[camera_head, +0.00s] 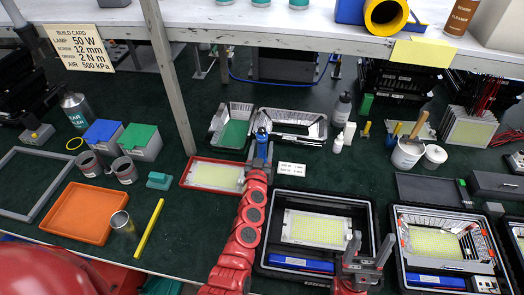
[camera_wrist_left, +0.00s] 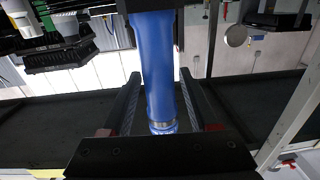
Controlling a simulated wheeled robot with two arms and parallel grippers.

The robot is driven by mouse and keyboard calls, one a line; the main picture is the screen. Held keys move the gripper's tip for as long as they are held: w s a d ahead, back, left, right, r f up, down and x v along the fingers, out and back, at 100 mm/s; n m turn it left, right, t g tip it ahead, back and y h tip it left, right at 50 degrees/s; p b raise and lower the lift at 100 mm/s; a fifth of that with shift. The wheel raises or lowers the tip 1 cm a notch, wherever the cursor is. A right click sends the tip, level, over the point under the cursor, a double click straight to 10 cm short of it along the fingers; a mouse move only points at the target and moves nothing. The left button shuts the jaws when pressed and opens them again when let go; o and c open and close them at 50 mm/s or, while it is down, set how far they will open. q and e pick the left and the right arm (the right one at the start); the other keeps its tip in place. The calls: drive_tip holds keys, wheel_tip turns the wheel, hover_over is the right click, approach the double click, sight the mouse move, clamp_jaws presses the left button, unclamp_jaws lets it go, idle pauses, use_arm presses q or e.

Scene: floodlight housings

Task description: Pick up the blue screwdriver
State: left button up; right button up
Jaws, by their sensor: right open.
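The blue screwdriver (camera_wrist_left: 155,65) stands between the two fingers of my left gripper (camera_wrist_left: 158,92) in the left wrist view. It has a thick blue handle and a silver ring low in the picture near the palm. A finger lies along each side; whether they press on it is unclear. In the head view the screwdriver (camera_head: 261,134) shows as a small blue piece between the fingertips of my left gripper (camera_head: 262,148), beside the metal housings. My right gripper (camera_head: 367,250) is open and empty at the right edge of the black case.
A red tray with a light panel (camera_head: 215,177) lies left of my left gripper. Metal housings (camera_head: 233,112) stand behind it. Black cases (camera_head: 268,225) fill the front right. A shelf (camera_head: 230,22) and its post (camera_head: 170,80) rise at the back. An orange tray (camera_head: 82,212) lies front left.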

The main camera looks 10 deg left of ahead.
use_arm(q)
clamp_jaws()
drive_tip(key=shift+r, duration=0.1)
